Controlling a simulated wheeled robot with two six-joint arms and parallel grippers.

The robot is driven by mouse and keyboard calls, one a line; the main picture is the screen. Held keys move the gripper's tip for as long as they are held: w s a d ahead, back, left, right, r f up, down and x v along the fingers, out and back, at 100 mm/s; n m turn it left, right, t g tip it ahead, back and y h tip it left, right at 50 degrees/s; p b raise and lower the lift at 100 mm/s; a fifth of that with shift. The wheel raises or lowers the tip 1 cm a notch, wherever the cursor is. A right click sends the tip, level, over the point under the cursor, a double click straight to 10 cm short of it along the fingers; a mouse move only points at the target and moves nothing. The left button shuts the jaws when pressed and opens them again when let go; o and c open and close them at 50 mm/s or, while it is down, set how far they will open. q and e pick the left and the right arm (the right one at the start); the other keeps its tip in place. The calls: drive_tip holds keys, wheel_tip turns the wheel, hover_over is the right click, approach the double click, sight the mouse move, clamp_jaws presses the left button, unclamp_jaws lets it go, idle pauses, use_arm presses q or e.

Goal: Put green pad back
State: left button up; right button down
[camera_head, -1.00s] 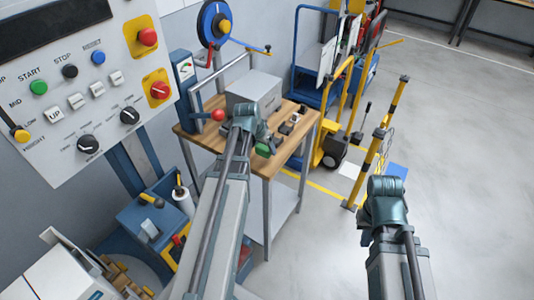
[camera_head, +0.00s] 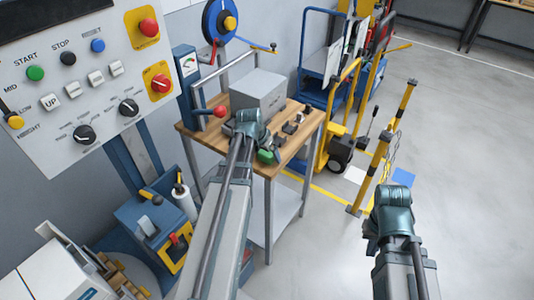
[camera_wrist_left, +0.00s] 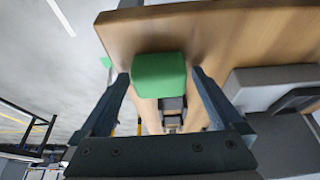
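The green pad (camera_head: 265,156) is by the front edge of the wooden table, just beside my left gripper (camera_head: 262,143). In the left wrist view the pad (camera_wrist_left: 158,76) lies between the two finger tips of that gripper (camera_wrist_left: 160,85), with what look like narrow gaps on both sides. The fingers stand wide apart. In the head view the left wrist hides most of the fingers. My right gripper (camera_head: 371,238) hangs over open floor at the right, mostly hidden by its own wrist.
The wooden table (camera_head: 203,136) carries a grey box (camera_head: 258,88) and several small dark parts (camera_head: 290,126). A lever with a red knob (camera_head: 220,111) stands close to my left wrist. A control panel (camera_head: 85,75) is at the left. A yellow post (camera_head: 383,150) stands near my right arm.

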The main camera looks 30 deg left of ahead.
use_arm(q)
drive_tip(key=p+v, duration=1.1)
drive_tip(key=v, duration=0.1)
drive_tip(key=shift+r, duration=0.25)
drive_tip(key=s+d+m+g, duration=0.1)
drive_tip(key=s+d, duration=0.3)
drive_tip(key=d, duration=0.6)
drive_tip(key=s+d+f+m+g+y, duration=0.1)
drive_tip(key=s+d, duration=0.3)
drive_tip(key=d, duration=0.6)
drive_tip(key=s+d+m+g, duration=0.1)
drive_tip(key=s+d+g, duration=0.2)
drive_tip(key=d, duration=0.8)
drive_tip(key=shift+s+f+y, duration=0.35)
drive_tip(key=shift+s+y, duration=0.05)
